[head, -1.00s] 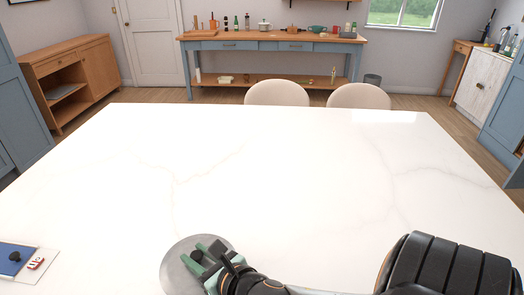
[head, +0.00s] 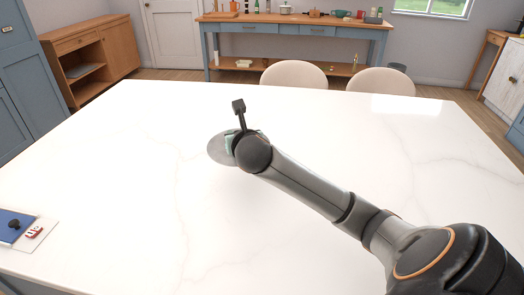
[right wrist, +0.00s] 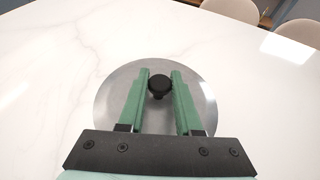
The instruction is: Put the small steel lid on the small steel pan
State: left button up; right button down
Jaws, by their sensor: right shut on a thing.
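The small steel lid (head: 217,150), a flat grey disc, is in my right gripper (head: 231,142), over the far middle part of the white table. In the right wrist view the lid (right wrist: 112,100) lies below the two green fingers. The fingers of the right gripper (right wrist: 159,80) stand on either side of its black knob (right wrist: 160,87). In the head view my wrist hides the knob and part of the lid. Its height above the table is hard to tell. I see no small steel pan that I can identify. My left gripper is not in view.
The white marbled table (head: 110,160) is mostly bare. Two chairs (head: 293,75) stand at the far edge. A wooden sideboard (head: 300,18) behind holds pots and bottles.

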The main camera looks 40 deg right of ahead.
jog(key=d+f, duration=0.1)
jog(key=d, duration=0.1)
jog(key=w+d+f, duration=0.1)
jog(key=d, duration=0.1)
jog(key=w+d+f, duration=0.1)
jog(key=d, duration=0.1)
jog(key=shift+d+f, duration=0.1)
jog(key=shift+d, duration=0.25)
jog(key=d+f, duration=0.1)
jog(key=w+d+f, duration=0.1)
jog(key=f, duration=0.1)
jog(key=d+f+b, duration=0.1)
jog(key=d+f, duration=0.1)
jog(key=shift+w+f, duration=0.1)
jog(key=shift+w, duration=0.05)
jog(key=shift+d+f, duration=0.15)
jog(key=shift+f, duration=1.6)
jog(key=shift+f, duration=0.1)
jog(key=c, duration=0.6)
grip_release()
